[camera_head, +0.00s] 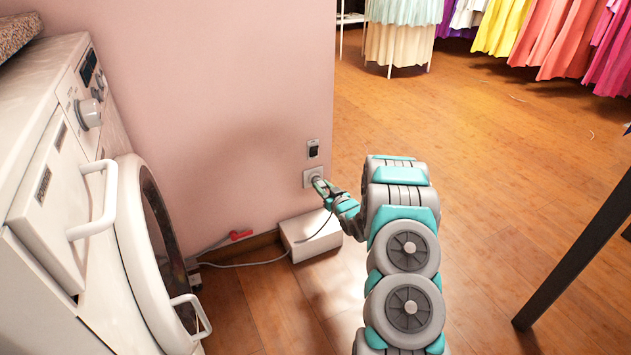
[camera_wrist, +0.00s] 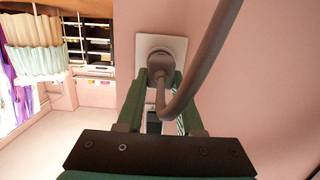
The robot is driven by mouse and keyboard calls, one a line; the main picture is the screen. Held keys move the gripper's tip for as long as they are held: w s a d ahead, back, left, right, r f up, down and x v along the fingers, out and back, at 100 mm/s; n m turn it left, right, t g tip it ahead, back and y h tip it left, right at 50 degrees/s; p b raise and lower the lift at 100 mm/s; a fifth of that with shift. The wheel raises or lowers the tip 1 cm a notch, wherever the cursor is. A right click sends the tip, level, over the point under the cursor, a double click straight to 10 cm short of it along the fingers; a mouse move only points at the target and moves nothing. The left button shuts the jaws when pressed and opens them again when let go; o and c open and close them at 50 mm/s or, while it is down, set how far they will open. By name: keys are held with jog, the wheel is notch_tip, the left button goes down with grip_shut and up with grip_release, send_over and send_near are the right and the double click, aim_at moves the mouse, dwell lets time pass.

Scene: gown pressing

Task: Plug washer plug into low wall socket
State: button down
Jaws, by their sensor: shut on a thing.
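The low wall socket (camera_head: 308,178) is a white square plate on the pink wall; its plate fills the upper middle of the wrist view (camera_wrist: 181,46). My gripper (camera_head: 322,187) is right in front of it, with the arm reaching in from the right. In the wrist view, my gripper's green fingers (camera_wrist: 161,80) are closed around the grey washer plug (camera_wrist: 160,61). The plug lines up with the round socket face and appears to touch it. How deep it sits is hidden. A thick grey cable (camera_wrist: 208,58) bends back from the plug towards the camera.
A white box (camera_head: 310,237) stands on the floor below the socket, with the cord over it. A dark switch (camera_head: 313,148) is above the socket. The white washer (camera_head: 75,200) is at left. A dark table leg (camera_head: 575,262) is at right. Open wooden floor lies behind my arm.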

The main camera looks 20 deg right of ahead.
jog(key=shift+w, duration=0.15)
jog(key=shift+w, duration=0.7)
jog(key=shift+c, duration=2.4)
grip_release()
jog(key=shift+s+d+r, duration=0.1)
jog(key=shift+s+r, duration=0.1)
jog(key=shift+s, duration=1.1)
jog(key=shift+s+a+r, duration=0.1)
jog(key=shift+s+r, duration=0.1)
jog(key=shift+s, duration=1.05)
jog(key=shift+s+d+r, duration=0.1)
jog(key=shift+s+r, duration=0.1)
jog(key=shift+s, duration=1.1)
